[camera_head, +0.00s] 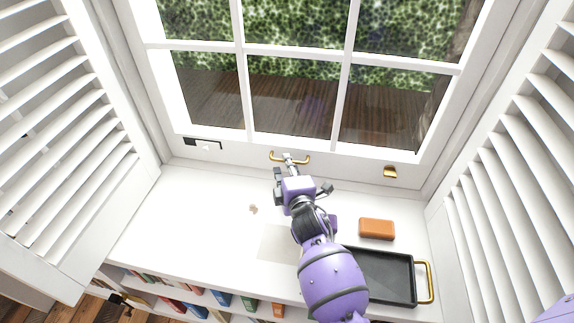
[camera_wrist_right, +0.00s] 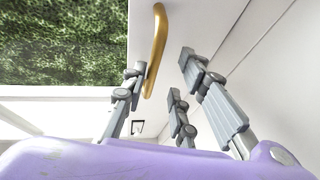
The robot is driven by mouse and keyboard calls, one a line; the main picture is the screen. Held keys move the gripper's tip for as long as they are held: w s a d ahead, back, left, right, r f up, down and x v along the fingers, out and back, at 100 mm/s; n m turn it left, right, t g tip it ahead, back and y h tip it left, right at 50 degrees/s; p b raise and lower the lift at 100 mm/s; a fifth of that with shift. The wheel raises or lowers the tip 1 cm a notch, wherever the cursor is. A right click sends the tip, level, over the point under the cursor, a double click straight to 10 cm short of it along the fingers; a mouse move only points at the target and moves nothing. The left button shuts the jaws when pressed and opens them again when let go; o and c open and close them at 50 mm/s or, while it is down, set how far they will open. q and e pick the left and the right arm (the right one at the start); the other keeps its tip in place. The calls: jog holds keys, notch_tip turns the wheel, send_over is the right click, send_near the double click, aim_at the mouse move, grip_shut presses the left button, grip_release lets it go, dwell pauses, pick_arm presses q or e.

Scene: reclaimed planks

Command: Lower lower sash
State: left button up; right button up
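The lower sash (camera_head: 310,146) is a white window frame with several panes, in the middle of the head view. I cannot tell how far its bottom rail stands above the sill. A brass handle (camera_head: 303,160) is on its bottom rail; in the wrist view the handle (camera_wrist_right: 157,45) runs upright near the top centre. My right gripper (camera_head: 287,168) is at the handle. In the wrist view its grey fingers (camera_wrist_right: 163,70) are spread, with the handle between them and close to the left finger. Contact is unclear. My left gripper is not in view.
On the white sill (camera_head: 190,215) are an orange block (camera_head: 376,229), a black tray (camera_head: 412,275) with a brass handle and a small beige piece (camera_head: 253,209). A brass fitting (camera_head: 390,172) is right of the sash handle. Louvred shutters (camera_head: 60,130) flank both sides. Books stand below.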

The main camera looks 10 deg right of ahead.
jog(key=shift+r, duration=0.2)
jog(key=s+r, duration=0.2)
jog(key=s, duration=0.9)
jog(key=shift+s, duration=0.4)
